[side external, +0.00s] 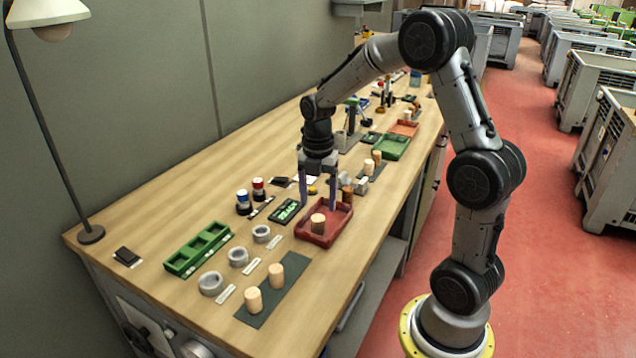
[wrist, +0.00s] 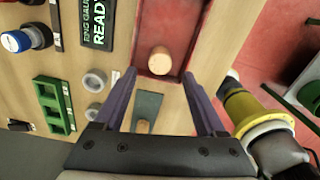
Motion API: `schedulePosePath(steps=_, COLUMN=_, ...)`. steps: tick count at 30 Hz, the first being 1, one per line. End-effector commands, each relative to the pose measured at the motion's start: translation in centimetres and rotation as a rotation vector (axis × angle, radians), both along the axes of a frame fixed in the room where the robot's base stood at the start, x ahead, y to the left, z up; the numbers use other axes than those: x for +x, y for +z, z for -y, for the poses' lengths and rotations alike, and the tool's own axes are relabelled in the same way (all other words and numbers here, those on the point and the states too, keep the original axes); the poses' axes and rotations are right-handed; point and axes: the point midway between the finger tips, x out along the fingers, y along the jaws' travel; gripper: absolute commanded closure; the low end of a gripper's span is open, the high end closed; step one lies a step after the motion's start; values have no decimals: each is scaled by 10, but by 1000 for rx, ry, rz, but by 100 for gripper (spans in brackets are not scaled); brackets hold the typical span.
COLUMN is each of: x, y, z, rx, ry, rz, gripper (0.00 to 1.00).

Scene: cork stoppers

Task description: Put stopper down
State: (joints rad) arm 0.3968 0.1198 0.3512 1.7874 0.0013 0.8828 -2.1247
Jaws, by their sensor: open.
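A light cork stopper (side external: 318,223) stands in the red tray (side external: 339,227), on the tray's floor. It also shows in the wrist view (wrist: 159,61), with the red tray (wrist: 172,22) around it. My gripper (side external: 318,206) points down over the tray, its two purple fingers apart. In the wrist view my gripper (wrist: 159,74) is open and empty, with the stopper beyond the fingertips and roughly centred between them. The stopper looks clear of both fingers.
Two stoppers (side external: 254,300) stand on a dark green mat (side external: 290,273) at the front. Grey rings (side external: 238,257), a green compartment tray (side external: 198,250) and a READY display (side external: 286,211) lie to the left. More stoppers (side external: 369,167) and a green tray (side external: 391,148) are behind.

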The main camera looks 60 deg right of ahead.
Motion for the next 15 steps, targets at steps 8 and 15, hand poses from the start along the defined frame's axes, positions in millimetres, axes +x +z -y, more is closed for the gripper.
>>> schedulePosePath(steps=8, x=0, y=41, z=0, rx=-1, ry=0, rz=1, gripper=27)
schedulePosePath(steps=15, x=-8, y=64, z=-14, rx=-11, ry=-100, rz=32, gripper=27)
